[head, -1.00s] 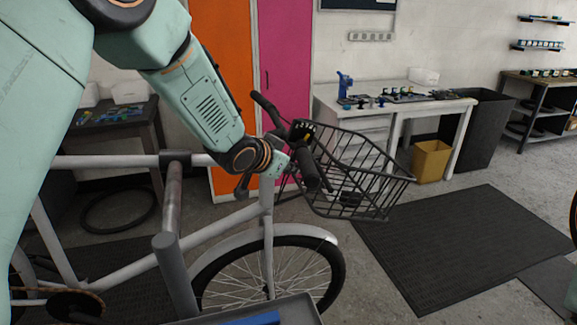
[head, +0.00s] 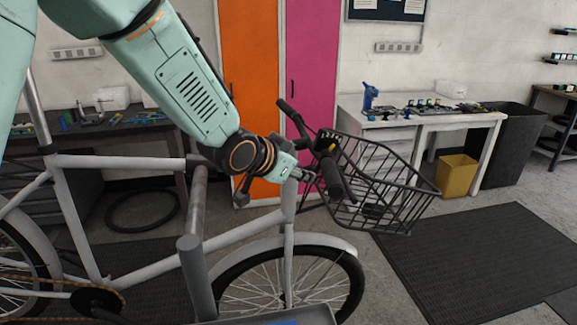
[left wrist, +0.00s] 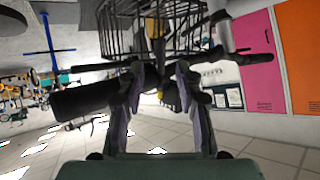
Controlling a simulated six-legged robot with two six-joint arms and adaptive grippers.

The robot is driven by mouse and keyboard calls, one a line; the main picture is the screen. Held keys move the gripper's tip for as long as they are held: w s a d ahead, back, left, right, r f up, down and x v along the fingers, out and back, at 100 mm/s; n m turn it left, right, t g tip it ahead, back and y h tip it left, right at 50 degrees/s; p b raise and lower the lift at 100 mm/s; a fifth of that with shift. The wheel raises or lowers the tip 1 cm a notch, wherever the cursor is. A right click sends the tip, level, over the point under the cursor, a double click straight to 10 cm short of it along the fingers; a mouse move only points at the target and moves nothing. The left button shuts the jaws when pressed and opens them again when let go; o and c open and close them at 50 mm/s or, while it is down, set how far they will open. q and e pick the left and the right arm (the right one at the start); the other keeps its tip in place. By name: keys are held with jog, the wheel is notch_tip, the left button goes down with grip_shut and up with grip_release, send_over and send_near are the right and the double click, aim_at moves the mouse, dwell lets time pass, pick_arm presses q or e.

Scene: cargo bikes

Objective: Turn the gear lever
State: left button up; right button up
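The bike's handlebar carries a dark near grip (head: 333,178), with a small yellow-marked control (head: 331,148) beside it. I cannot make out the gear lever clearly. My left gripper (head: 307,174) is just left of the near grip in the head view, its tips partly hidden among the dark handlebar parts. In the left wrist view my left gripper (left wrist: 160,82) has its two fingers apart. The dark grip (left wrist: 85,101) lies left of them, and dark parts with a yellow spot show between and behind them. Contact cannot be told. My right gripper is out of view.
A black wire basket (head: 385,190) is fixed in front of the handlebar. The white bike frame (head: 120,162) stands close below my left arm. A workbench (head: 430,118), a yellow bin (head: 457,175) and a dark floor mat (head: 480,250) lie beyond, with bare floor between.

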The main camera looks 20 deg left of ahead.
pick_arm(q)
jog(key=shift+v, duration=2.25)
